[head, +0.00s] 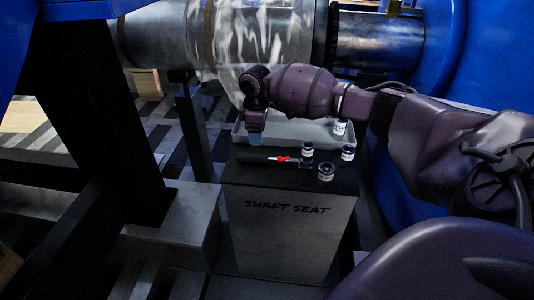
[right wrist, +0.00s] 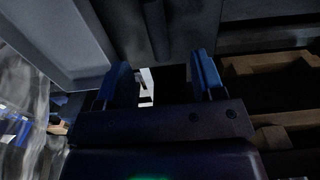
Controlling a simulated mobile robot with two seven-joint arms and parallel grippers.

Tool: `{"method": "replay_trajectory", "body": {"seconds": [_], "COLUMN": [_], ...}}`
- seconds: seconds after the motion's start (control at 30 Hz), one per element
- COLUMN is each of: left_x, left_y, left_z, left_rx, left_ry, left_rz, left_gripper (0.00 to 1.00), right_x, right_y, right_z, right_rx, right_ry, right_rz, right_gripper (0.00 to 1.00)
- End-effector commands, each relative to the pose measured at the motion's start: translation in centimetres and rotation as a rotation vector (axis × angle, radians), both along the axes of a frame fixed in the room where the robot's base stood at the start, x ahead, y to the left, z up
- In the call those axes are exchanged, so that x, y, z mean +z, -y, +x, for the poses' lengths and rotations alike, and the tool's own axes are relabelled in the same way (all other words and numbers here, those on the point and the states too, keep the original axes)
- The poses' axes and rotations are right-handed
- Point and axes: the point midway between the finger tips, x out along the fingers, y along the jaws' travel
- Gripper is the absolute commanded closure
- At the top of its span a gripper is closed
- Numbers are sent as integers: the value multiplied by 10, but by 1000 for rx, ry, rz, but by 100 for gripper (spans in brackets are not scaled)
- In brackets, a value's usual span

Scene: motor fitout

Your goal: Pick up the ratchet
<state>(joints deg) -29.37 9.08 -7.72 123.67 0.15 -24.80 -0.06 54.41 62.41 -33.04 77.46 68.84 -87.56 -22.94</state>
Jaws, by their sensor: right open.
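The ratchet (head: 278,158), with a black handle and a red part near its right end, lies flat on the dark top of the block marked "SHAFT SEAT" (head: 289,232). My right gripper (head: 254,139) is open and points down above the left end of the handle, apparently apart from it. In the right wrist view, the two blue fingers (right wrist: 164,80) stand wide apart with nothing held between them. A dark bar (right wrist: 156,30) beyond them looks like the ratchet's handle. My left gripper is not in view.
A large clear-and-metal cylinder (head: 262,40) hangs above the far side.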

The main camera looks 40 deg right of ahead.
Motion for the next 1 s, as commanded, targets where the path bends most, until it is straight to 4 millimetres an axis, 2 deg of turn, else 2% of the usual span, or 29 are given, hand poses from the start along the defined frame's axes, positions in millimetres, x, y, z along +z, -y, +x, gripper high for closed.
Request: {"method": "replay_trajectory", "body": {"seconds": [0.17, 0.43, 0.67, 1.0], "left_x": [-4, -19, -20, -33], "left_y": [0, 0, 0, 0], "left_z": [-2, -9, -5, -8], "left_rx": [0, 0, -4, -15], "left_ry": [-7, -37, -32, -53], "left_rz": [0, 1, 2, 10], "left_gripper": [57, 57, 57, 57], "right_x": [-9, -48, -60, -105], "right_y": [3, 3, 4, 8], "right_z": [1, 1, 1, 1], "right_rx": [-1, -1, -1, 0], "right_ry": [-11, -14, -8, -14], "right_rz": [-1, -1, -2, -1], "right_gripper": [38, 38, 38, 38]}}
